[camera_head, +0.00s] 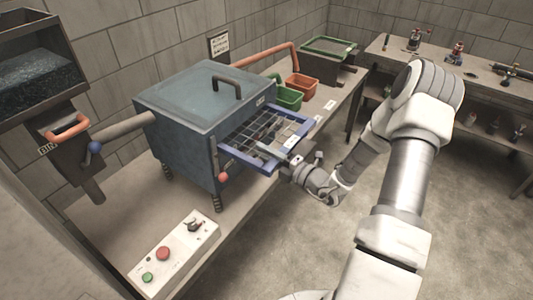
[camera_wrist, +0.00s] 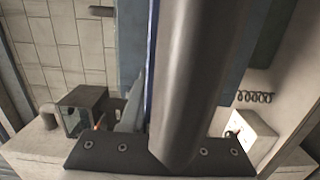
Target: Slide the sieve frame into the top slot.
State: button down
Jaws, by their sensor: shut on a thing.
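The sieve frame (camera_head: 298,128) is a blue rectangular rim with a grey mesh, lying roughly flat at the right side of the blue-grey box (camera_head: 205,85). Its far-left side meets the box's open side, and its outer part sticks out. How deep it sits, and in which slot, I cannot tell. My gripper (camera_head: 284,151) is shut on the outer rim, at the side away from the box. In the wrist view the frame shows edge-on as a thin blue strip (camera_wrist: 151,50), partly hidden by a large grey rounded part. The slot openings are mostly hidden.
A control panel (camera_head: 178,255) with red and green buttons lies at the bench's front. A green bin (camera_head: 287,98) and an orange bin (camera_head: 302,86) stand behind the frame. A red-knobbed lever (camera_head: 223,176) is close to the box's near corner. Open floor lies right of the bench.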

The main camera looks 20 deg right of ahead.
jog(key=shift+w+a, duration=0.25)
jog(key=shift+w, duration=0.1)
jog(key=c, duration=0.6)
grip_release()
jog(key=shift+o, duration=0.2)
jog(key=shift+f, duration=0.1)
jog(key=shift+s+d, duration=0.1)
jog(key=shift+s, duration=0.05)
jog(key=b+v, duration=0.1)
jog(key=v, duration=1.6)
jog(key=shift+b, duration=0.3)
